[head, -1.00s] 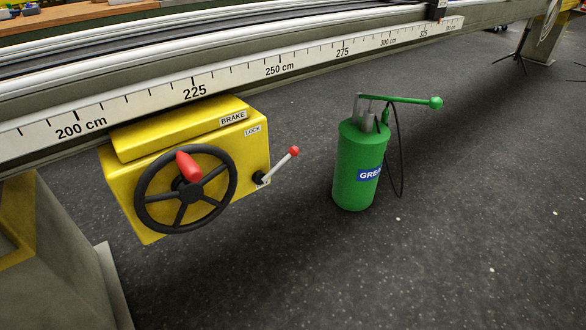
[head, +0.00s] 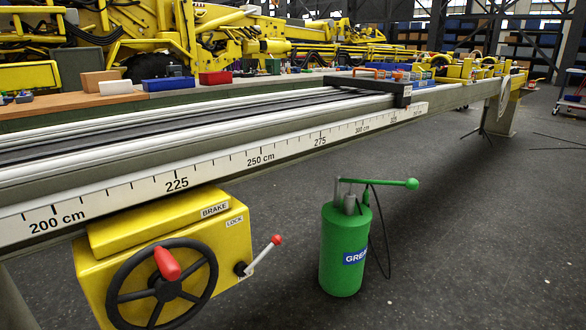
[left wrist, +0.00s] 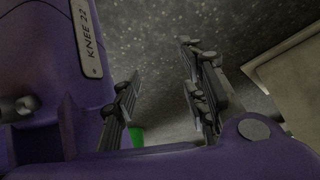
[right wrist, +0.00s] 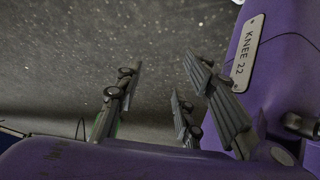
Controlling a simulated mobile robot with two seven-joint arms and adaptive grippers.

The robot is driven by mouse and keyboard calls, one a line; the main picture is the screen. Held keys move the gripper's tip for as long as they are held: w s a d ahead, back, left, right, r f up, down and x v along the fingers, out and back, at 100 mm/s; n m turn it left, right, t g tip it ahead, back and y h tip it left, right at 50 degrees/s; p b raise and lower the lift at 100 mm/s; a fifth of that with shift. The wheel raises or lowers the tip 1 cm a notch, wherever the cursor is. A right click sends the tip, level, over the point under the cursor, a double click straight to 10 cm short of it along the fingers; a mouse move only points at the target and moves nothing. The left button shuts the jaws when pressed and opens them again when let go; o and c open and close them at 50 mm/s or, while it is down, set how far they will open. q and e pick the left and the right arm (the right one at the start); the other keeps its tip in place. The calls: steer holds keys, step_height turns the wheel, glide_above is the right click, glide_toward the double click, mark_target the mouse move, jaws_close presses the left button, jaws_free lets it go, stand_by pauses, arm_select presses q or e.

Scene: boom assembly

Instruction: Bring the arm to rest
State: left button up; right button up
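Neither of my arms shows in the head view. My left gripper (left wrist: 165,100) shows in the left wrist view with its fingers apart and nothing between them, over dark speckled floor. My right gripper (right wrist: 160,105) shows in the right wrist view, also with its fingers apart and empty. A purple body marked KNEE 22 fills one side of each wrist view. A bit of green shows behind the fingers in both wrist views.
A long rail bench (head: 215,165) with a centimetre scale crosses the head view. Under it hangs a yellow brake box (head: 90,275) with a black handwheel (head: 137,295) and red-tipped lever (head: 262,255). A green grease pump (head: 343,265) stands on the floor. Floor to its right is clear.

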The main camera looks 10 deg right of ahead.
arm_select(q)
step_height(320, 180, up, 23)
steer(key=t+p, duration=0.1)
steer(key=p, duration=2.5)
arm_select(e)
step_height(320, 180, up, 23)
steer(key=w+a+m+t, duration=0.1)
steer(key=a, duration=0.2)
arm_select(q)
steer(key=w+r+t+p, duration=0.1)
steer(key=w+r+p, duration=0.3)
steer(key=r+p, duration=0.2)
steer(key=w+d+r+t+p, duration=0.1)
steer(key=w+r+p, duration=0.3)
steer(key=r+p, duration=0.2)
step_height(320, 180, up, 3)
steer(key=shift+f+p, duration=0.15)
steer(key=shift+p, duration=0.2)
arm_select(e)
steer(key=w+r+t, duration=0.1)
steer(key=w+r, duration=0.3)
steer(key=r, duration=0.3)
steer(key=w+r+t, duration=0.1)
steer(key=w+r, duration=0.3)
steer(key=r, duration=0.3)
steer(key=shift+w+r+t, duration=0.15)
steer(key=shift+r+t, duration=0.15)
steer(key=shift+r, duration=0.1)
